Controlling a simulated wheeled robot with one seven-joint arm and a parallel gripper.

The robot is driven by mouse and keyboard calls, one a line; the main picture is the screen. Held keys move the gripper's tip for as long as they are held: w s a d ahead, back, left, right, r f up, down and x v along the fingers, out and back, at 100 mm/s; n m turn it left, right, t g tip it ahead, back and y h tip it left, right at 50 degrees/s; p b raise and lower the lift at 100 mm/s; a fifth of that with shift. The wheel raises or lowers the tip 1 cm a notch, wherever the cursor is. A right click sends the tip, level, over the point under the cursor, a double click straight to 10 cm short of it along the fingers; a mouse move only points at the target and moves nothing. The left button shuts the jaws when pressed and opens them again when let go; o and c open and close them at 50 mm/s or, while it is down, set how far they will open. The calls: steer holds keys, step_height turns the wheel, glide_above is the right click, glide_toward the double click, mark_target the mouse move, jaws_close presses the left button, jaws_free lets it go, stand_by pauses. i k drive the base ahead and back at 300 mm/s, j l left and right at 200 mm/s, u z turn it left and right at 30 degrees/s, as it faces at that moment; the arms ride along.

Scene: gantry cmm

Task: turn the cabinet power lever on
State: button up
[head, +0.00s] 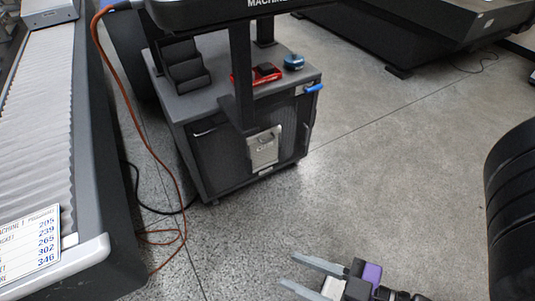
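The grey cabinet (212,150) stands in the upper middle of the head view, with dark front panels. A blue lever-like handle (314,88) sticks out near its top right corner; I cannot tell for sure that it is the power lever, nor its on or off position. A light grey plate or box (264,148) is on the cabinet front, with details too small to read. My gripper (287,270) is at the bottom, low over the floor in the picture and well apart from the cabinet. Its two pale fingers are spread and empty, pointing left.
A red tool-like object (257,75), a blue round item (293,62) and a dark stepped rack (183,70) sit on the cabinet top. A dark post and screen partly cover it. An orange cable (150,142) runs down to the floor at left. Speckled floor (400,150) is clear at right.

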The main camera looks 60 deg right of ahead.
mark_target(307, 89)
steer(key=z, duration=1.55)
steer(key=i+j+z, duration=0.1)
steer(key=z, duration=0.2)
steer(key=i+j+z, duration=0.2)
steer(key=z, duration=0.15)
